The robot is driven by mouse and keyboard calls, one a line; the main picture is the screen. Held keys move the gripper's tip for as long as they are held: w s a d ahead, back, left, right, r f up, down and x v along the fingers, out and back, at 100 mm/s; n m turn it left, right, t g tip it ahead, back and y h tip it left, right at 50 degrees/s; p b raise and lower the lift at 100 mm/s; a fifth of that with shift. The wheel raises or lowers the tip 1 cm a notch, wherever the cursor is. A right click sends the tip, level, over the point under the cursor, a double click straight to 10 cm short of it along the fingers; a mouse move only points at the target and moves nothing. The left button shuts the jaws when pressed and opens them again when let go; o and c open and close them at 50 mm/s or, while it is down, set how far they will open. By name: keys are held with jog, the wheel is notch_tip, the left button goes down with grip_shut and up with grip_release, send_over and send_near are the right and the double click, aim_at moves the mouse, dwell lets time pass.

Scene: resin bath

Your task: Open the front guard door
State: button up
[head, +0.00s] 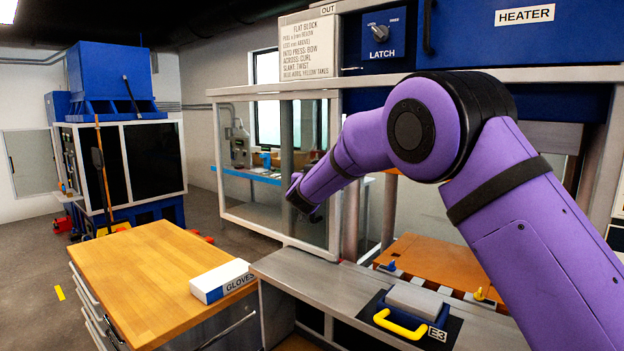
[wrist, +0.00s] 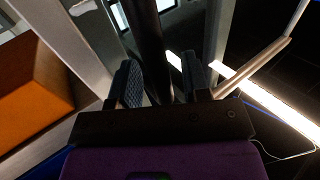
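The front guard door (head: 276,95) is a clear panel in a pale metal frame. It stands left of the press opening, under the long top rail, and the opening to its right looks uncovered. My gripper (head: 303,204) is in front of the door's lower right part, seen small and partly hidden by its own wrist. In the wrist view my gripper (wrist: 163,85) has its two fingers apart, with a dark upright bar (wrist: 146,35) between or just beyond them. Gaps show beside the bar. I cannot tell whether it is the door's handle, or whether a finger touches it.
A wooden-topped cabinet (head: 150,262) with a glove box (head: 222,281) stands at front left. The grey bench (head: 315,283) carries a lidded block with a yellow handle (head: 400,324). An orange plate (head: 432,257) lies inside the press. A latch knob (head: 380,32) is above. Floor is free at far left.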

jog(key=s, duration=1.1)
jog(key=shift+a, duration=0.2)
jog(key=shift+w, duration=0.1)
jog(key=s+d+r+n+g+y, duration=0.1)
jog(key=s+d+r+g+y, duration=0.15)
jog(key=s+d+r, duration=0.4)
jog(key=s+d+r+n+g+y, duration=0.1)
jog(key=s+d+r+g+y, duration=0.15)
jog(key=s+d, duration=0.65)
jog(key=s+d+f+g+h, duration=0.1)
jog(key=s+d+f+g, duration=0.1)
jog(key=s+d, duration=0.4)
jog(key=s+d+f+m+g+h, duration=0.1)
jog(key=s+d, duration=0.6)
jog(key=s, duration=0.8)
jog(key=s+d+f+g+h, duration=0.2)
jog(key=s+d+f+g, duration=0.2)
jog(key=s, duration=0.6)
jog(key=shift+s+d+f+g, duration=0.35)
jog(key=shift+d+f, duration=0.4)
jog(key=shift+d, duration=0.5)
